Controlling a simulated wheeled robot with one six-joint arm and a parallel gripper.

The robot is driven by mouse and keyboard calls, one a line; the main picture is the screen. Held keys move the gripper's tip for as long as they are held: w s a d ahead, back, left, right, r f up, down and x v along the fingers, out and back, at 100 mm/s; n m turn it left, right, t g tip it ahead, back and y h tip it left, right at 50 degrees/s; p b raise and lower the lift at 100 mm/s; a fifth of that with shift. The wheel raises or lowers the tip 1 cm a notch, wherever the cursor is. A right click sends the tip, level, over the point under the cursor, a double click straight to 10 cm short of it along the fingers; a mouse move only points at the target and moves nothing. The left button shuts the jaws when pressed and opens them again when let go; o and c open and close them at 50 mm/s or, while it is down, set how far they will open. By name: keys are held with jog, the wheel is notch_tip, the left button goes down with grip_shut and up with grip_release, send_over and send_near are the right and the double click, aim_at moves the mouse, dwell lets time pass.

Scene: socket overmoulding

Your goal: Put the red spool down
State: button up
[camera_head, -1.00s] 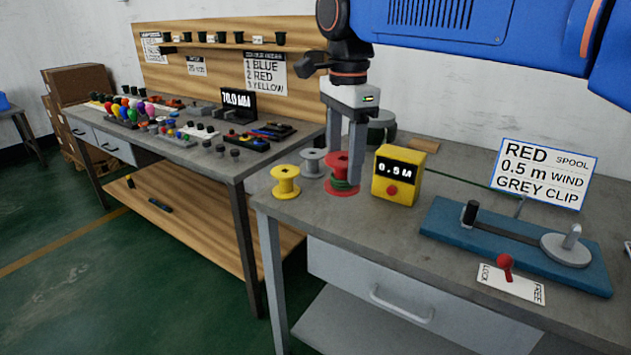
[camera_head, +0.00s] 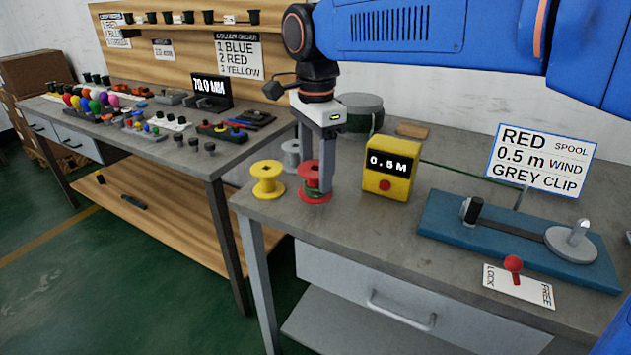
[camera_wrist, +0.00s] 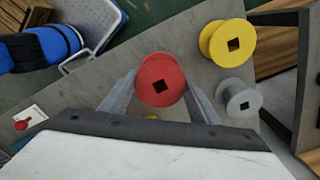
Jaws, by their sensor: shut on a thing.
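The red spool (camera_head: 315,194) stands upright at the near left part of the grey workbench, with some dark green wire around its core. My gripper (camera_head: 315,185) points down with its fingers on both sides of the spool and is shut on it. In the wrist view the red spool (camera_wrist: 161,80) sits between the two fingertips (camera_wrist: 160,92), its square hole facing the camera. The spool's base looks at or very close to the bench top; I cannot tell if it touches.
A yellow spool (camera_head: 267,180) stands just left, and a grey spool (camera_head: 291,155) behind. The yellow 0.5 M counter box (camera_head: 390,170) is to the right. Further right are a blue winding fixture (camera_head: 450,222), a red lever (camera_head: 513,264) and a sign (camera_head: 541,160). The bench front centre is clear.

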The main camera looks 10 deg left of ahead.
jog(key=shift+f, duration=1.65)
jog(key=shift+f, duration=0.1)
jog(key=o, duration=1)
jog(key=shift+o, duration=0.2)
notch_tip(320, 180, up, 12)
